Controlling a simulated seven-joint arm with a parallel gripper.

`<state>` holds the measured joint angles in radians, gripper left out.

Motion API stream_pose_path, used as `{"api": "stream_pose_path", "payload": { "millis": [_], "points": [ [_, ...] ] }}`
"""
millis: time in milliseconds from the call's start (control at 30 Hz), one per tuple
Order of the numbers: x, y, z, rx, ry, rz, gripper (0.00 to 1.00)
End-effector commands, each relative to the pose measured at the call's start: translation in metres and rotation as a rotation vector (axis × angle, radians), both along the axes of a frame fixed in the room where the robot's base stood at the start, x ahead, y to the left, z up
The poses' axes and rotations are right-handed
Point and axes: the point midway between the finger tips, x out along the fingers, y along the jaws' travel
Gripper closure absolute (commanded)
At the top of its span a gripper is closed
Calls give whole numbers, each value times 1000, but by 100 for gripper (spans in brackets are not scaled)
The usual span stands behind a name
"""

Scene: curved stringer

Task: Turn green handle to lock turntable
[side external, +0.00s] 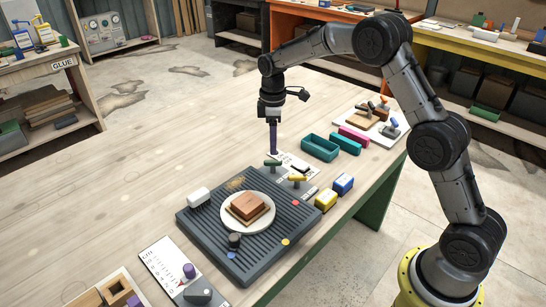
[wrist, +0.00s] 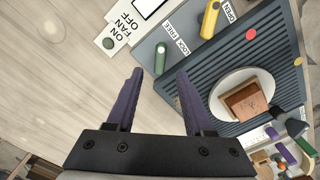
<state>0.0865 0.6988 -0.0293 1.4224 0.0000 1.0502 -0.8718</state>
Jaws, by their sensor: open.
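The green handle (side external: 271,162) stands at the far edge of a grey ridged board (side external: 195,215), beside a LOCK/FREE label. In the wrist view the green handle (wrist: 161,58) points roughly up the picture, just beyond and between my fingertips. My gripper (side external: 273,154) points down, close above the handle. In the wrist view its two purple fingers (wrist: 160,74) are apart with nothing between them; contact with the handle cannot be told. The white round turntable (side external: 228,213) carries a brown wooden block (side external: 249,205), which also shows in the wrist view (wrist: 246,101).
A yellow handle (side external: 298,178) with an OPEN label stands right of the green one. A FAN ON/OFF panel (wrist: 118,32) lies behind.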

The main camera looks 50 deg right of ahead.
Motion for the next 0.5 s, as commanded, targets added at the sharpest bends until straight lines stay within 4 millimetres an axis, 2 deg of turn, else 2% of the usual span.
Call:
{"api": "stream_pose_path", "payload": {
  "millis": [100,233,500],
  "points": [
    [-1,0,-24,1,4,0,48],
    [-1,0,-43,0,3,0,48],
    [0,0,-60,-1,-1,0,48]
  ]
}}
